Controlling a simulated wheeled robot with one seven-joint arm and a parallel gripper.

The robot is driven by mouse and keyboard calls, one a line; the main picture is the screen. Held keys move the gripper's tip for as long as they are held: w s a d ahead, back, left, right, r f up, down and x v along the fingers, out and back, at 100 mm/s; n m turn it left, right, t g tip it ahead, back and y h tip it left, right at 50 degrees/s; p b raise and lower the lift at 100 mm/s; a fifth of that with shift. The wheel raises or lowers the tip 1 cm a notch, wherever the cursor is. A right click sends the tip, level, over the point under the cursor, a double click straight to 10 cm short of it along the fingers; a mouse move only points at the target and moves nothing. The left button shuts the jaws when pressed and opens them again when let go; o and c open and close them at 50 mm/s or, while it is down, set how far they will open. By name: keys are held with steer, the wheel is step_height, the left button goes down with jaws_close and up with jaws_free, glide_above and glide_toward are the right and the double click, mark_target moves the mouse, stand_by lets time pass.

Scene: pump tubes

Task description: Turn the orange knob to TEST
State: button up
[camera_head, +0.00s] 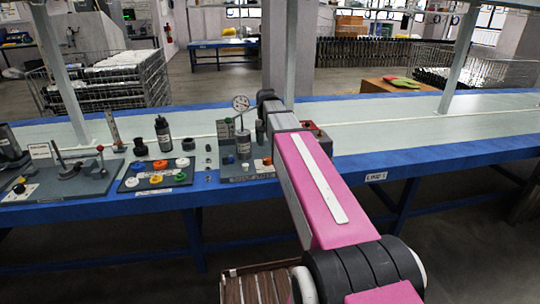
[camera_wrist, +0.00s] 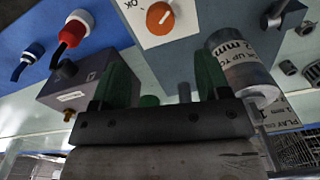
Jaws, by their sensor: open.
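The orange knob (camera_wrist: 159,18) sits on a white dial plate at the top of the wrist view. An "OK" label shows to its left; no TEST label can be read. In the head view a small orange knob (camera_head: 267,160) shows on the grey station beside my arm. My gripper (camera_wrist: 162,62) has two green fingers spread wide apart with nothing between them. The knob appears beyond the fingertips, apart from them. In the head view my arm hides the fingers.
A grey cylinder with a "2 mm" label (camera_wrist: 240,67) stands close by the right finger. A grey box (camera_wrist: 85,85) and a red-and-white connector (camera_wrist: 76,28) are at the left. A tray of coloured rings (camera_head: 155,175) lies left.

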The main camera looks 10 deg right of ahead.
mark_target(267, 158)
step_height(267, 158, down, 11)
steer(key=shift+w+r, duration=0.1)
steer(key=shift+r, duration=0.05)
stand_by(0.5)
steer(key=c, duration=0.9)
